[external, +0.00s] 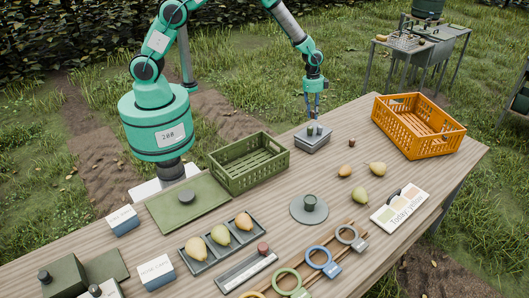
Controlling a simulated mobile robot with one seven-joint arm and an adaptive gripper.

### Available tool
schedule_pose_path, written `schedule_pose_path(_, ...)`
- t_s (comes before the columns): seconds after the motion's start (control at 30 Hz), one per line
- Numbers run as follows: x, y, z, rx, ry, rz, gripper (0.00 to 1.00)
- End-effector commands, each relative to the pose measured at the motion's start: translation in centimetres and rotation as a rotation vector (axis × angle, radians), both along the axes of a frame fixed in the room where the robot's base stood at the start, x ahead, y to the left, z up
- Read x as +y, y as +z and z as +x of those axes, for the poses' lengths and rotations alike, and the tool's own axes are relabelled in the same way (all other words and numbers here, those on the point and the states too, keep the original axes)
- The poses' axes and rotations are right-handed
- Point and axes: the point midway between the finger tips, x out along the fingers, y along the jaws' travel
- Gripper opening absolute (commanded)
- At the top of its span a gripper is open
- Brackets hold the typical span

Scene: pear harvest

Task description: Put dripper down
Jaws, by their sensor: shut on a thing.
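My gripper (313,112) points down above a small grey block (312,143) near the back edge of the wooden table. Its narrow fingers are shut on a small dark thing, likely the dripper (311,129), which is upright at the top of the block. Another small dark green piece stands close beside it. At this size I cannot tell whether the dripper touches the block, and the fingertips partly cover it.
A green crate (212,170) stands left of the block and an orange crate (455,137) to the right. Pears (360,195) lie loose to the front right. Coloured rings (318,258) line the front.

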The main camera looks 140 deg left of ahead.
Motion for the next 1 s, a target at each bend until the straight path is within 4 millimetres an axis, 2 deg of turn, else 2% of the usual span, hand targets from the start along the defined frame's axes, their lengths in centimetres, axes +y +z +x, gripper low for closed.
schedule_pose_path(0.03,-1.3,0.3,-0.7,0.001,-0.007,0.0,0.11)
schedule_pose_path(0.3,-7.7,0.5,-4.3,0.005,-0.054,0.003,0.11)
schedule_pose_path(0.53,-12.1,0.6,-7.0,0.01,-0.086,0.006,0.11)
schedule_pose_path(0.73,-14.1,0.6,-8.2,0.013,-0.1,0.008,0.11)
schedule_pose_path(1.0,-14.5,0.6,-8.5,0.013,-0.103,0.008,0.11)
